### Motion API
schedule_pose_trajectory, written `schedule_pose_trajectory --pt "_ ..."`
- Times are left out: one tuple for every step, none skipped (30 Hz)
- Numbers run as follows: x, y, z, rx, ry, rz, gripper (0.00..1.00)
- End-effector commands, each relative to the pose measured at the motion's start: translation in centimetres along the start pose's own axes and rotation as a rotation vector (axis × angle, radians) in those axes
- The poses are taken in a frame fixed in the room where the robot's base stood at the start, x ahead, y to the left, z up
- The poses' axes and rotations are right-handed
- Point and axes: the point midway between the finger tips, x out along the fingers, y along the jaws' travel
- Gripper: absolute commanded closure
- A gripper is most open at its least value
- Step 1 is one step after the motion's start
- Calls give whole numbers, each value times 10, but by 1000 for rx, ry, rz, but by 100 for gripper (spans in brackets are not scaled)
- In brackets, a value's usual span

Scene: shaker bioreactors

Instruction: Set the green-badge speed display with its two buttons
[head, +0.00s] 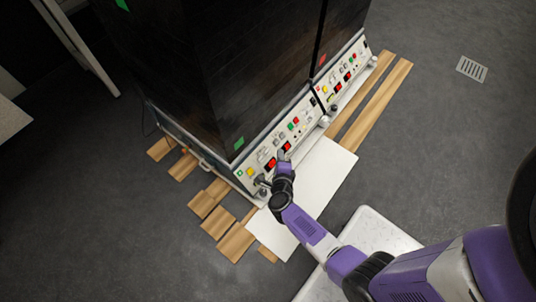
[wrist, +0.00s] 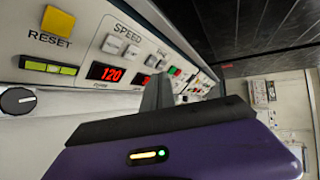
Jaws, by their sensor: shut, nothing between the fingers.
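The near shaker's front panel (head: 252,163) carries a small green badge (head: 239,173) at its left end; a larger green patch (head: 239,143) is on the dark housing above. In the wrist view the speed display (wrist: 105,72) is lit red and reads 120. Its two pale square buttons (wrist: 122,47) sit above it under the word SPEED. The display also shows in the head view (head: 271,164). My gripper (wrist: 159,92) is shut and empty, its fingers just right of the speed display, partly hiding a second red display. I cannot tell whether it touches the panel. It shows at the panel in the head view (head: 284,157).
A yellow RESET button (wrist: 58,20) and a black knob (wrist: 17,100) lie left of the display. A second shaker panel (head: 345,76) with red displays continues to the right. Wooden slats (head: 236,243) and a white sheet (head: 325,170) lie on the floor below.

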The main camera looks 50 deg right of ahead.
Motion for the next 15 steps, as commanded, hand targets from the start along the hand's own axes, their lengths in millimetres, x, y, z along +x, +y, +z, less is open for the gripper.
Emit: schedule_pose_trajectory --pt "8 8 3 0 0 -1 100" --pt "11 10 5 -1 -1 -1 100" --pt "14 12 7 -1 0 -1 100" --pt "16 14 9 -2 0 -1 100" --pt "19 16 11 -2 -2 -1 100" --pt "21 18 13 -1 -1 -1 100" --pt "23 18 14 -1 0 -2 100" --pt "25 20 16 0 0 -1 100" --pt "27 21 17 0 0 -1 100" --pt "28 22 18 -1 -1 0 100" --pt "28 23 19 -1 -1 0 100" --pt "30 23 20 -1 0 1 100" --pt "30 24 21 -1 0 0 100" --pt "31 23 21 -2 1 0 100" --pt "31 23 22 -2 1 0 100"
